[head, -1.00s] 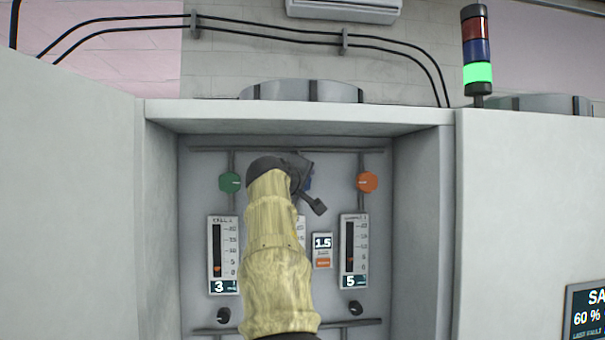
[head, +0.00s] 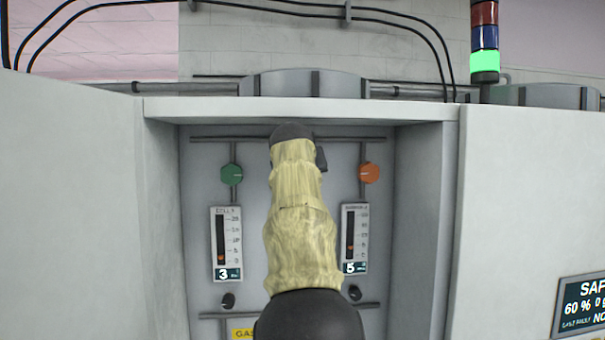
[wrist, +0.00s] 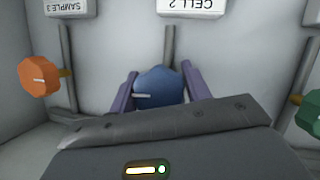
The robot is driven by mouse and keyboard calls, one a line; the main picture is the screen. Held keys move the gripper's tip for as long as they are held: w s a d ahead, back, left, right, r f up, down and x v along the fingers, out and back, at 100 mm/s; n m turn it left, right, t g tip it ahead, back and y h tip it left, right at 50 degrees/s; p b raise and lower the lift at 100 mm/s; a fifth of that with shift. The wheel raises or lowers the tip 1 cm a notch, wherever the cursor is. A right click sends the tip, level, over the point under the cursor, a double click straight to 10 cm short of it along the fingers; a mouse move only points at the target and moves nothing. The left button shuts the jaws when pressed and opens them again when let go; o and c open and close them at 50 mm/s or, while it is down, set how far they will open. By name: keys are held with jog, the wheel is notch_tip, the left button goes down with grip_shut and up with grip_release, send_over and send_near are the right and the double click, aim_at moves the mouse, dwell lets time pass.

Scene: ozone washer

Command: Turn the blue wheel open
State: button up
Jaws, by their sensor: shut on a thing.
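The blue wheel (wrist: 160,88) is in the upper middle of the wrist view, on the grey panel, with a pale line on its face. My gripper (wrist: 157,90) has one finger on each side of the wheel and is shut on it. The lower part of the wheel is hidden behind my gripper's body. In the head view my own arm covers the wheel, and the fingers do not show there.
A green knob (head: 232,173) is to the left and an orange knob (head: 369,173) to the right, both on the panel. Gauges (head: 226,243) and (head: 355,238) hang below them. The recess has side walls and a top ledge (head: 300,110).

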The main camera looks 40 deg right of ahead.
jog(key=shift+r+m, duration=0.2)
jog(key=shift+m, duration=0.1)
dwell(0.4)
jog(key=o, duration=0.9)
jog(key=shift+f, duration=0.2)
jog(key=shift+o, duration=0.2)
jog(key=shift+a, duration=0.1)
jog(key=shift+s+a+r+b, duration=0.15)
jog(key=shift+s+a+b, duration=0.05)
jog(key=shift+s+b, duration=0.1)
jog(key=b+v, duration=0.2)
jog(key=v, duration=0.4)
jog(key=shift+s+r, duration=0.2)
jog(key=shift+s, duration=0.1)
jog(key=shift+w, duration=0.1)
